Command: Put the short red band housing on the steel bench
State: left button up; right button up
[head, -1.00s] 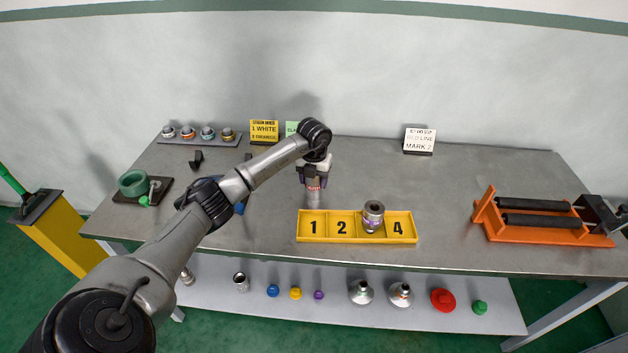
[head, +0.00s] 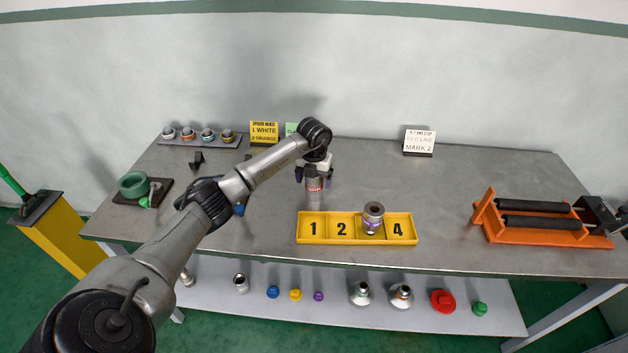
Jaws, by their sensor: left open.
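The short red band housing (head: 314,189) is a small metal cylinder with a red band near its top. It stands upright on the steel bench (head: 450,190), just behind the yellow numbered tray (head: 313,241). My left gripper (head: 314,175) is open, its dark fingers apart on either side of the housing's top. The gripper body hides the upper end of the housing. My right gripper is not in view.
An orange roller stand (head: 545,233) is on the right, a green ring (head: 132,183) on the left. Signs and a rack of fittings (head: 200,139) line the back. The bench's right-middle is clear.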

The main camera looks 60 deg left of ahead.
pick_arm(q)
notch_tip(320, 180, up, 12)
jog(key=p, duration=0.3)
jog(key=shift+f, duration=0.15)
dwell(0.6)
